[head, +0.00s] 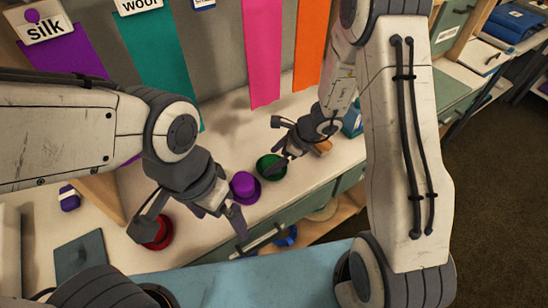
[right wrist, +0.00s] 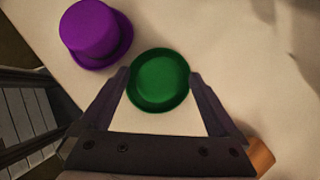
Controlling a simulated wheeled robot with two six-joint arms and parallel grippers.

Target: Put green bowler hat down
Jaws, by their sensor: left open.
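The green bowler hat (head: 277,160) sits on the pale counter, just right of the purple hat (head: 245,187). In the right wrist view the green hat (right wrist: 160,82) is crown up, close to the purple top hat (right wrist: 93,33). My right gripper (head: 277,145) is over the green hat with its fingers spread. In the right wrist view the fingertips show at either side of its brim; contact is hard to tell. My left gripper (head: 188,233) is open and empty, in front of a red hat (head: 160,234) that it partly hides.
Purple, teal, pink and orange cloths (head: 262,50) hang behind the counter. An orange-brown item (head: 322,147) lies right of the green hat. A purple-and-white item (head: 69,198) stands at left. A shelf with a blue item (head: 286,236) is below the counter edge.

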